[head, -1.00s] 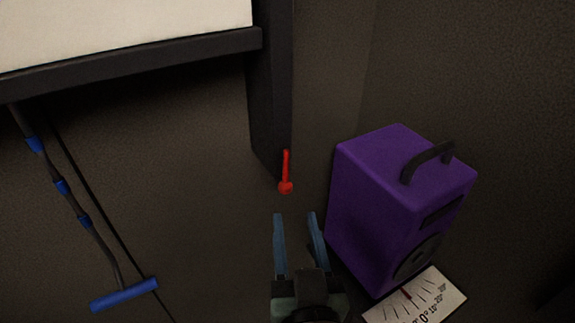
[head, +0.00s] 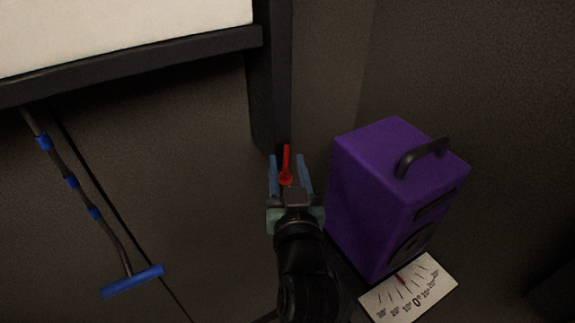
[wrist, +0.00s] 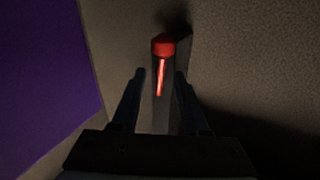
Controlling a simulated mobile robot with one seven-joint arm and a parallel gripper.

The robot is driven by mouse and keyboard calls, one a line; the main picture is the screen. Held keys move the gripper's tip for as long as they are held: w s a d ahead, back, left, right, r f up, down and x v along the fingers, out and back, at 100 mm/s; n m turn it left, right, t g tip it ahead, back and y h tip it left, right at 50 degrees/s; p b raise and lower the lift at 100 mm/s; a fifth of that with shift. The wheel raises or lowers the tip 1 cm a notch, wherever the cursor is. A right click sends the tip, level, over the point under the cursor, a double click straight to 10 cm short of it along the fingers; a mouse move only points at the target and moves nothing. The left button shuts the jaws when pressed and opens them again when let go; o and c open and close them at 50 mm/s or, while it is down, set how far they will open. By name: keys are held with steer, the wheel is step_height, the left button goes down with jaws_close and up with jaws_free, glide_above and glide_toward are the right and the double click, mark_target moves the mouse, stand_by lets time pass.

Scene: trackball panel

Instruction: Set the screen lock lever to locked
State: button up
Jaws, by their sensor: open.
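The red lever (head: 286,166) sits at the lower end of the dark post (head: 272,85) in the head view. Its thin arm points up from a round knob. My gripper (head: 286,160) is open, with one blue finger on each side of the lever. In the wrist view the red lever (wrist: 162,62) shows beyond and between my fingertips (wrist: 159,75), its wide red end at the top. No contact between fingers and lever is visible. I cannot tell how deep the lever is between the fingers.
A purple box with a black handle (head: 395,185) stands close to the right of my gripper. A white dial plate (head: 408,290) lies below it. A pale screen (head: 120,30) with a dark frame is at upper left. A blue-handled pull rod (head: 132,281) hangs at left.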

jaws_close()
stand_by(1.3)
